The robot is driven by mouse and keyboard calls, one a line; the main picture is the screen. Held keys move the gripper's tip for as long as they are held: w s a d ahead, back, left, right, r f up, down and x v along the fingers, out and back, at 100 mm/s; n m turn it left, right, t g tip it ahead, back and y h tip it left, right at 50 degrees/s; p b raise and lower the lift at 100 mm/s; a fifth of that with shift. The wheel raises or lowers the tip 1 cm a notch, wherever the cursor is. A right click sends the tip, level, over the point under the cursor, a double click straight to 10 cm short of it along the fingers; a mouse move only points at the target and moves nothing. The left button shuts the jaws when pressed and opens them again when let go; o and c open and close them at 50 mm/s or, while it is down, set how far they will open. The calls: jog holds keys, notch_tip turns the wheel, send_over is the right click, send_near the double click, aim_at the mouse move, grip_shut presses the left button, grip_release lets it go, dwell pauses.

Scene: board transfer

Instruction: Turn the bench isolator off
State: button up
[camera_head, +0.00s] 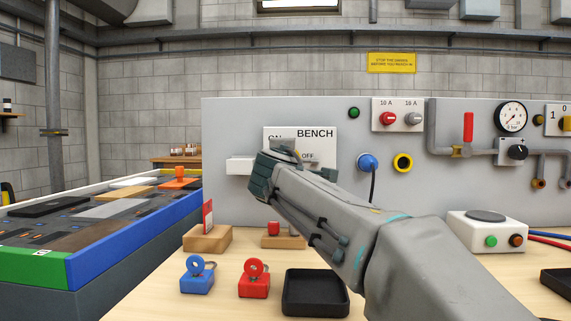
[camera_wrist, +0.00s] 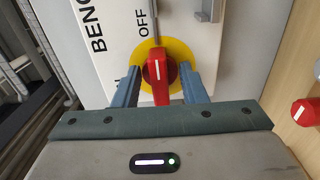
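The bench isolator is a white plate (camera_head: 318,140) marked BENCH, with ON at left and OFF at right, on the grey panel. My gripper (camera_head: 290,152) is in front of it and hides its middle and lower part. In the wrist view the red isolator knob (camera_wrist: 157,88) sits on a yellow disc (camera_wrist: 183,50). The knob's handle runs up and down the picture, with a white line on it. OFF is printed just above the disc. My gripper (camera_wrist: 163,92) is open, its two fingers on either side of the knob with a gap showing beside each.
Blue (camera_head: 197,276) and red (camera_head: 254,279) padlocks and a black tray (camera_head: 315,294) are on the bench below my arm. Wooden blocks (camera_head: 208,239) stand near the panel. A blue plug (camera_head: 368,163) with a cable is right of the isolator.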

jog(key=s+p, duration=0.1)
jog(key=s, duration=1.2)
jog(key=shift+s+a, duration=0.25)
jog(key=shift+s, duration=0.15)
jog(key=shift+d+r, duration=0.1)
jog(key=s+d+f+m+g+h+p, duration=0.1)
jog(key=s+d+m+g+p, duration=0.1)
jog(key=d+m+g+p, duration=0.65)
jog(key=s+d+f+m+h+p, duration=0.1)
jog(key=s+d+h+p, duration=0.15)
jog(key=d+p, duration=0.7)
jog(key=s+m+g+y+p, duration=0.4)
jog(key=s+m+g+p, duration=0.2)
jog(key=s+p, duration=0.9)
jog(key=m+p, duration=0.2)
jog(key=p, duration=0.5)
jog(key=shift+r+g, duration=0.15)
jog(key=shift+g, duration=0.2)
